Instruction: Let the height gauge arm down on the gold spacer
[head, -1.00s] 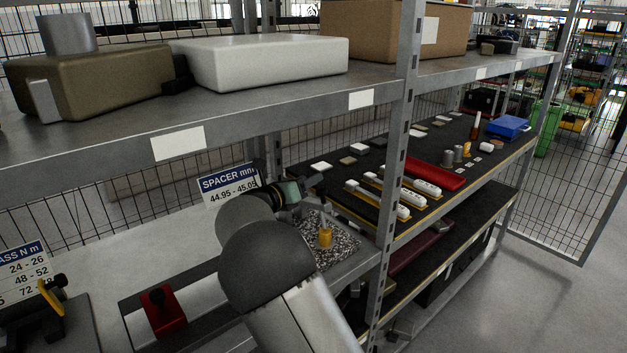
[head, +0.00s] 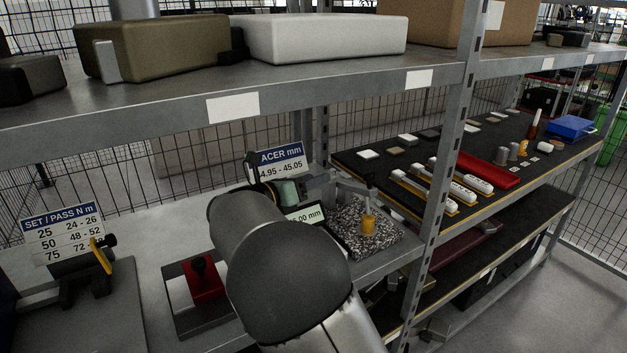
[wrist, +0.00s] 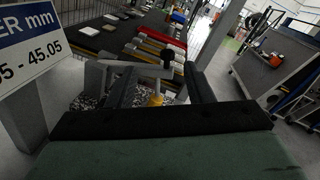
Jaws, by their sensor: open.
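The gold spacer (head: 368,226) stands upright on the speckled granite plate (head: 345,238); it also shows in the wrist view (wrist: 156,100). A gauge display (head: 306,213) partly shows "5.00 mm".
A spacer sign (head: 282,160) reading 44.95 - 45.05 stands behind the gauge. A shelf (head: 330,90) runs overhead and a rack upright (head: 447,160) stands right of the plate. A red block (head: 204,282) sits left of my arm.

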